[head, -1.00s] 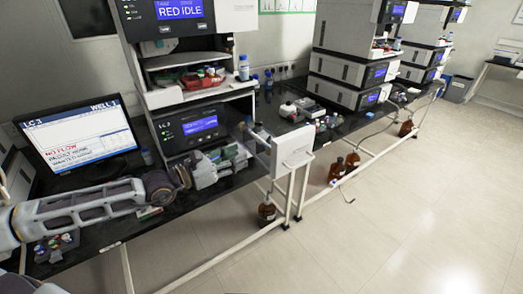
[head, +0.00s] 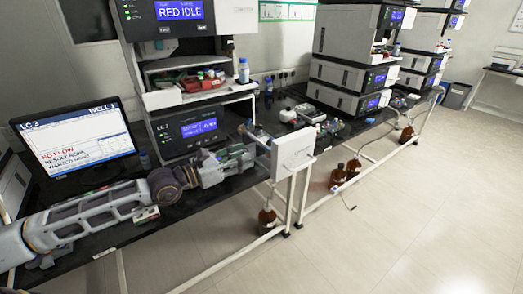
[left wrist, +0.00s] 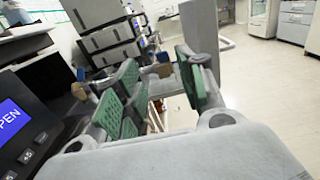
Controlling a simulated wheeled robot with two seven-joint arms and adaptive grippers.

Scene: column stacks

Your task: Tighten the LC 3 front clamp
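The LC 3 module (head: 190,133) has a lit blue screen and stands behind my left forearm. A white panel (head: 293,150) stands at the bench's front edge, with a pale bracket (head: 257,138) reaching to it. I cannot make out for sure which part is the front clamp. My left gripper (head: 243,155) is just left of the panel, low over the bench. In the left wrist view, its green-padded fingers (left wrist: 162,86) are apart, with a pale upright panel (left wrist: 201,45) beyond them. I see no thing clearly held. My right gripper is out of view.
A monitor (head: 77,143) reading LC 3 and NO FLOW stands left. Small bottles and vials (head: 320,125) lie on the bench right of the panel. Brown bottles (head: 338,175) stand below on the floor. The floor at right is clear.

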